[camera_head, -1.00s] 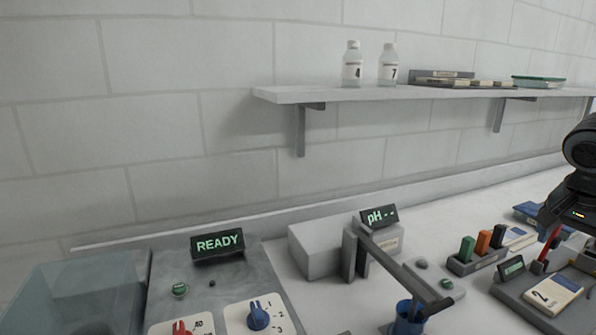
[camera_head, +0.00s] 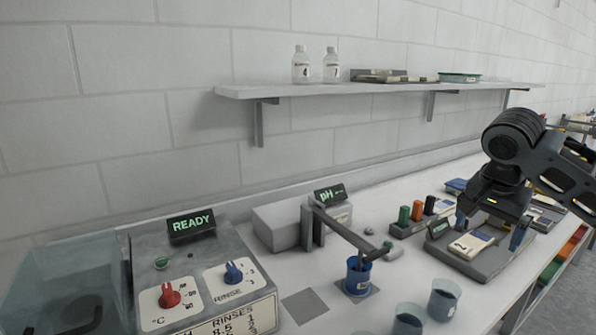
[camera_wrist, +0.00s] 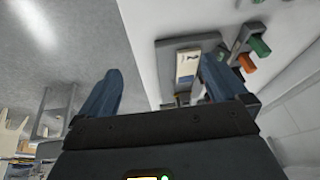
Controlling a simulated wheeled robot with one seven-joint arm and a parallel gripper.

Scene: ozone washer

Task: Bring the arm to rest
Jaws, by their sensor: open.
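My arm reaches in from the right edge. I cannot tell the exact height of the fingers above the tray.
The washer panel (camera_head: 150,262) reads READY at left. A pH meter (camera_head: 283,226) has its arm over a blue cup (camera_head: 358,276). Two more beakers, one of them (camera_head: 444,298), stand at the front. Coloured blocks (camera_head: 417,211) stand behind the tray. A wall shelf (camera_head: 370,89) runs above.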

